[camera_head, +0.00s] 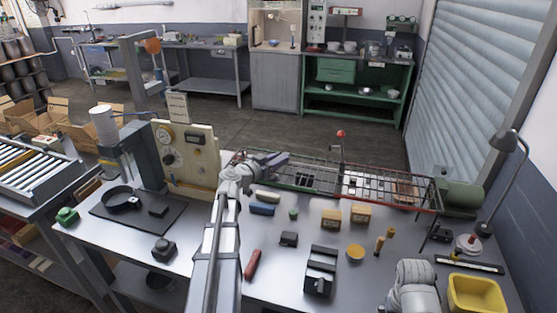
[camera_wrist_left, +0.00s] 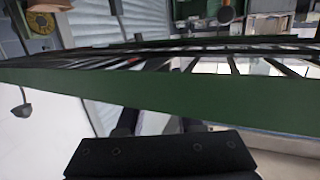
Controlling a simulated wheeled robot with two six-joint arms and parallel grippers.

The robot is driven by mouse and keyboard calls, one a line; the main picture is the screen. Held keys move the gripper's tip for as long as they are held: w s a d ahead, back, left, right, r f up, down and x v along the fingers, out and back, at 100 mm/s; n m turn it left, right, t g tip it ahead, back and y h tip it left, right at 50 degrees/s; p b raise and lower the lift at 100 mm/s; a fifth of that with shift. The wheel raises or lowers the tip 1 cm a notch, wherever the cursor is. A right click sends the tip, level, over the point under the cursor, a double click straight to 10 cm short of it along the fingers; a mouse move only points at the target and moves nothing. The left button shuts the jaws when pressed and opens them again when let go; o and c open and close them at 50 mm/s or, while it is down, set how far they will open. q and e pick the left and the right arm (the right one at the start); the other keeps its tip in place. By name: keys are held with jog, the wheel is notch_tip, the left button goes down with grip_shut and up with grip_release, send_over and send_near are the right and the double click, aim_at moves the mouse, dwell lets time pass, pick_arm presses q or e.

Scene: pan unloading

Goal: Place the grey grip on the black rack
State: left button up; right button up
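The black rack (camera_head: 320,270), a dark open frame, stands near the front of the table in the head view. I cannot tell for sure which thing is the grey grip; a small dark grey block (camera_head: 289,239) lies behind and left of the rack. My left gripper (camera_head: 280,159) is at the left end of a long wire basket, far behind the black rack. In the left wrist view its dark fingers (camera_wrist_left: 158,122) are apart with nothing seen between them; the basket's green rail (camera_wrist_left: 190,95) hides their tips. My right arm shows at lower right, its gripper outside the view.
The long wire basket (camera_head: 395,196) runs along the table's back edge. A blue block (camera_head: 262,209), a red handle (camera_head: 252,264), wooden blocks (camera_head: 331,217) and a yellow disc (camera_head: 355,253) lie around the middle. A yellow bin (camera_head: 476,293) and a lamp (camera_head: 504,141) are at right.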

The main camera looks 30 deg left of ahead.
pick_arm(q)
jog(key=o, duration=0.3)
jog(key=shift+r, duration=0.25)
jog(key=p+v, duration=0.2)
jog(key=v, duration=1)
jog(key=shift+f, duration=0.2)
